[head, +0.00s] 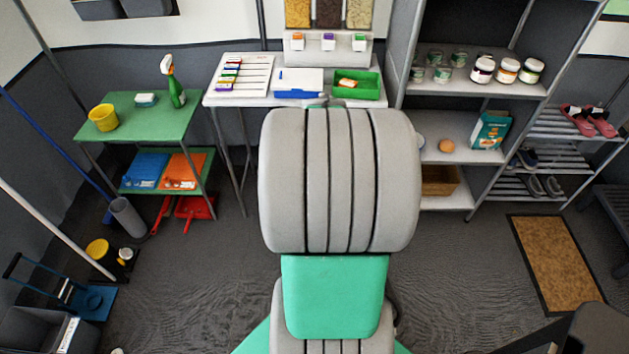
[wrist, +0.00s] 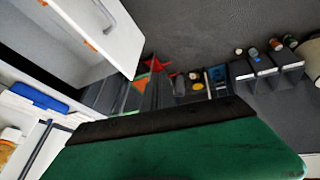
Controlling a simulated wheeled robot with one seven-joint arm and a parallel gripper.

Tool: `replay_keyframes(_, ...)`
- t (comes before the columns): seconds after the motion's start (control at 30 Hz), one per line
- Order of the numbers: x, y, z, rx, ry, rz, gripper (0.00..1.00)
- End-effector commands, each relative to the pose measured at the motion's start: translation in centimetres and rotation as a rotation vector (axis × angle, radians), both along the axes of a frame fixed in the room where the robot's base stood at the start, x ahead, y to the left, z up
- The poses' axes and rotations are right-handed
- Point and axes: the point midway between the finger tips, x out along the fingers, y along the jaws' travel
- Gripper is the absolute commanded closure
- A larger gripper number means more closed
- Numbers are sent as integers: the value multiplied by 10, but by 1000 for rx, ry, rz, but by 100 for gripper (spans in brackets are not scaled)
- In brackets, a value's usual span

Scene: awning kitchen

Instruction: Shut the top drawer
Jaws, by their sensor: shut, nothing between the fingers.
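In the wrist view a white panel with a slim bar handle (wrist: 106,14), probably a drawer front (wrist: 122,40), is at the upper left, cut off by the picture edge. Small orange marks show along its lower edge. A pale grey surface lies to its left; how far the drawer stands open I cannot tell. My gripper (wrist: 155,122), dark green with a black edge, fills the lower part of the wrist view. It is shut and empty, and appears apart from the white panel. In the head view my arm hides the middle, and neither drawer nor gripper shows.
In the head view a green side table (head: 140,118) holds a yellow pot (head: 103,118) and a spray bottle (head: 173,85). A white table (head: 238,100) bears a green tray (head: 362,93). Shelves stand at the right, with a brown mat (head: 553,262) on the floor.

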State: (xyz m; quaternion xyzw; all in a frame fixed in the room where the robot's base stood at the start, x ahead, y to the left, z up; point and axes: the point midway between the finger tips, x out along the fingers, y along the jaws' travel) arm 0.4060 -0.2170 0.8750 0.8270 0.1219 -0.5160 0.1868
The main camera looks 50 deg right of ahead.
Motion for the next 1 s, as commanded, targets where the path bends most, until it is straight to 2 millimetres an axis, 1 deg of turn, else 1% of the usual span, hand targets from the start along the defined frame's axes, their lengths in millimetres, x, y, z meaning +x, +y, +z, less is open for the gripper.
replay_keyframes(0.03, -13, -38, -23, -21, -31, 6, 100)
replay_keyframes(0.1, -29, -79, -41, -73, -87, 46, 100)
replay_keyframes(0.2, -50, -119, -57, -144, -143, 80, 100)
replay_keyframes(0.27, -58, -132, -62, -174, -163, 93, 100)
replay_keyframes(0.33, -62, -139, -65, -193, -174, 101, 100)
replay_keyframes(0.43, -57, -140, -71, -198, -177, 110, 100)
replay_keyframes(0.53, -48, -140, -84, -194, -175, 111, 100)
replay_keyframes(0.8, -15, -146, -127, -196, -173, 111, 100)
replay_keyframes(0.9, -8, -148, -137, -196, -173, 110, 100)
replay_keyframes(1.0, -4, -149, -142, -197, -173, 108, 100)
